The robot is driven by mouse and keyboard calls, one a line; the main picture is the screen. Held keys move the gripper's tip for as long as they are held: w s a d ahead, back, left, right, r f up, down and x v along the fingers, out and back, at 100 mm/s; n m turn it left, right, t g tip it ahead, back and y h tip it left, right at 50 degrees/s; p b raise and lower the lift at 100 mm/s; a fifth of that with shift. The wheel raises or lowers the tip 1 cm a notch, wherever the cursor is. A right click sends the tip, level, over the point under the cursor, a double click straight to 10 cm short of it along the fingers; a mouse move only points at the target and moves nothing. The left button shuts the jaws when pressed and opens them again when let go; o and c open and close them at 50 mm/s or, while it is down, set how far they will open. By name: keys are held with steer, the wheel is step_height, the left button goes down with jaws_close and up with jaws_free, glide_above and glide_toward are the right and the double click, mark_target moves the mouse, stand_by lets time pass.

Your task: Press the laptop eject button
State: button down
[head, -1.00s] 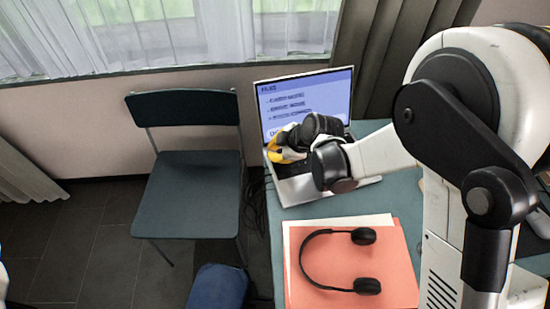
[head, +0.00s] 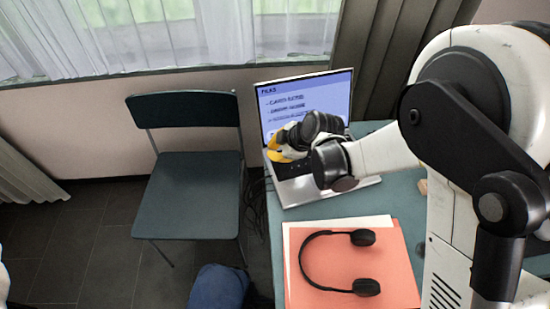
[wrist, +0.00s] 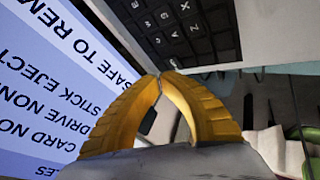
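The laptop stands open on the table; its lit screen (head: 305,98) faces me and its silver base (head: 325,191) lies flat. The wrist view shows the screen (wrist: 40,90) at left, with "SAFE TO REM…", "STICK EJECT…", "DRIVE NONE" and "CARD NO…", and the black keys (wrist: 185,30) at top. My gripper (head: 275,148) is over the left part of the laptop base. In the wrist view its yellow fingertips (wrist: 161,76) meet, with nothing held, close to the base's side edge. I cannot tell if they touch it. I cannot make out an eject button.
Black headphones (head: 335,262) lie on orange folders (head: 395,275) in front of the laptop. A dark green chair (head: 190,195) stands left of the table (head: 400,200). Black cables (head: 258,205) hang by the table's left edge. Curtains hang behind.

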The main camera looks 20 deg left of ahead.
steer(key=shift+r+p, duration=1.6)
steer(key=shift+r, duration=0.85)
